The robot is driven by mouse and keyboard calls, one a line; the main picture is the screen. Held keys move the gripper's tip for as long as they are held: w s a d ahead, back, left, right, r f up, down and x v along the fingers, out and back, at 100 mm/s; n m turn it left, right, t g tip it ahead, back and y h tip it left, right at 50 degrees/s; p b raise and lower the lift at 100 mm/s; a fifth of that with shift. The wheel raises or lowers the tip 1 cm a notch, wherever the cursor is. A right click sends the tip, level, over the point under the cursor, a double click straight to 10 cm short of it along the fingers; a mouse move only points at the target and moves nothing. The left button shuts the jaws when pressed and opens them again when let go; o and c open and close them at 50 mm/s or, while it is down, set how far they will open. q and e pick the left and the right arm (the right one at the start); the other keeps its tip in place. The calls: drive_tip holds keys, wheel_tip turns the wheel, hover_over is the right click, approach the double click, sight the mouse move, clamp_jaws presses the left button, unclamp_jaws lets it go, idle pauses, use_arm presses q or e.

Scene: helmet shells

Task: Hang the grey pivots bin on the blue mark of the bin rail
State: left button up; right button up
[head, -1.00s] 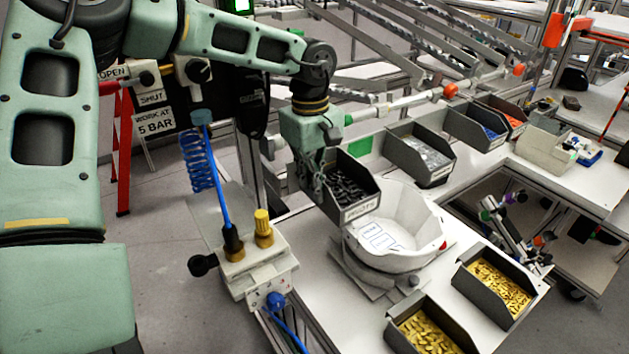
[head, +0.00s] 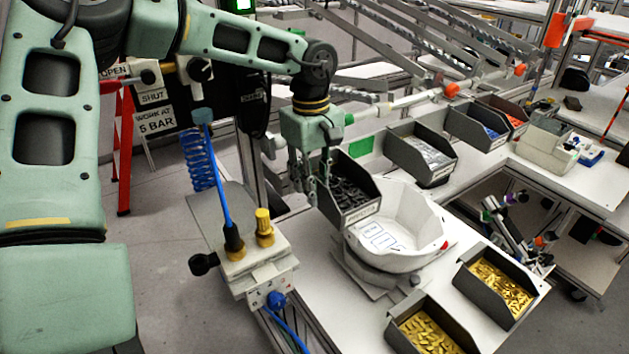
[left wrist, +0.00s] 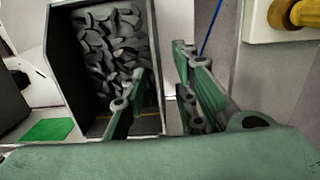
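The grey pivots bin (head: 358,214), full of dark curved pivots, is upright at the left end of the row of bins, beside the white bowl-like shell. My left gripper (head: 306,178) is at its left side. In the left wrist view the bin (left wrist: 152,115) shows from above. My left gripper's fingers (left wrist: 160,85) are spread, one over the inside of the bin and one outside its side wall, with gaps visible. The blue mark is not visible, and the bin's back contact with the rail is hidden. My right gripper is not in view.
A green mark (head: 364,146) lies between the pivots bin and the grey bin of pale parts (head: 420,152). The white shell (head: 408,245) stands close in front. Two bins of brass parts (head: 490,285) are nearer. A valve block with blue hose (head: 258,265) stands left.

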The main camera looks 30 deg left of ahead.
use_arm(q)
wheel_tip(320, 180, up, 12)
drive_tip(key=shift+a, duration=0.3)
